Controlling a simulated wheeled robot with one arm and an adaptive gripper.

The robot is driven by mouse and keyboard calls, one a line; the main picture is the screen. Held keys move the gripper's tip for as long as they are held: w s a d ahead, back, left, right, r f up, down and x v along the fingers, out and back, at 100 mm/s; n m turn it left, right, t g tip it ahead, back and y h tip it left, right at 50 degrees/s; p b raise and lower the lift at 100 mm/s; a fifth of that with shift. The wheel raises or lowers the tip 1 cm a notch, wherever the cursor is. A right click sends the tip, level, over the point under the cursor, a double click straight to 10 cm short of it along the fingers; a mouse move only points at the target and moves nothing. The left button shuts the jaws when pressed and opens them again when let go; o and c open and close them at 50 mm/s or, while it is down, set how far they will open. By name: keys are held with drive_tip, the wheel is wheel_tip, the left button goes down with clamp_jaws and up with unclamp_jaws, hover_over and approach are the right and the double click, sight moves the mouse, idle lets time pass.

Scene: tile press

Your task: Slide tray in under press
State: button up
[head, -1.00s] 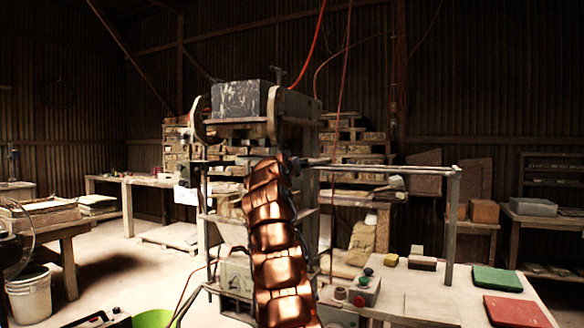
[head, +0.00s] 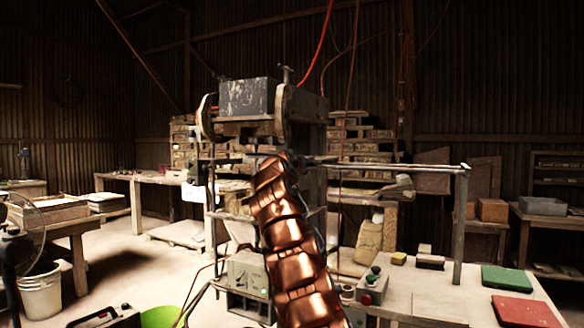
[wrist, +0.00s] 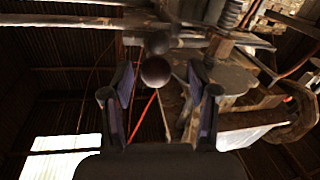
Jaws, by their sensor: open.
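The press (head: 300,135) stands in the middle of the head view, with a grey speckled block (head: 245,98) on top. My copper arm rises in front of it and covers much of its middle. My gripper is hidden behind the arm in the head view. In the wrist view my gripper (wrist: 160,85) has its two dark fingers spread apart. A dark round knob (wrist: 155,71) appears between the fingertips; I cannot tell whether it touches them. Press parts lie beyond it. I cannot make out the tray in either view.
A worktable (head: 415,290) at right holds a button box (head: 373,284), a green slab (head: 503,279) and a red slab (head: 524,311). A horizontal bar (head: 400,166) runs from the press to a post. A white bucket (head: 40,292) stands at left on open floor.

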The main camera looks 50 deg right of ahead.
drive_tip(key=v, duration=0.9)
drive_tip(key=shift+a, duration=0.35)
idle(0.8)
idle(0.5)
